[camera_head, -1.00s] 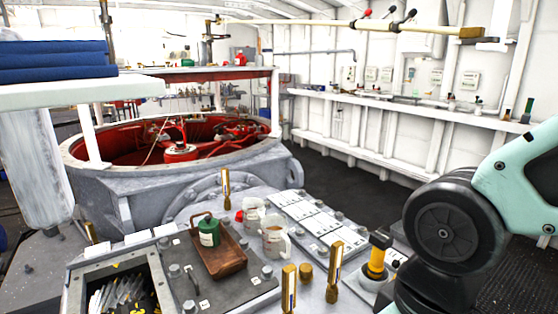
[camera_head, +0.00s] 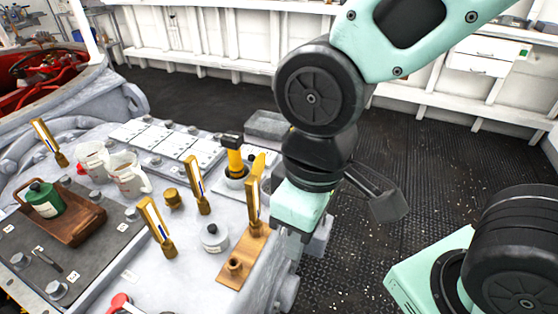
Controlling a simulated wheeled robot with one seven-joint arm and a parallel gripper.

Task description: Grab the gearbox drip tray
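A brown tray (camera_head: 78,222) lies at the left on the dark plate of the grey deck, with a green can (camera_head: 43,199) standing in it. A shallow grey tray-like box (camera_head: 267,125) sits at the deck's far edge, partly hidden behind my arm. I cannot tell for sure which is the gearbox drip tray; no label is readable. My gripper (camera_head: 303,212) is at the end of my arm, right of centre over the deck's right edge. It is apart from the brown tray. Its fingers are not clearly visible, so its opening cannot be told.
Several upright brass handles (camera_head: 156,226), a yellow-and-black hammer-like tool (camera_head: 234,157) and a grey lidded pot (camera_head: 214,237) stand between the tray and my arm. Dark floor (camera_head: 430,180) lies open to the right.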

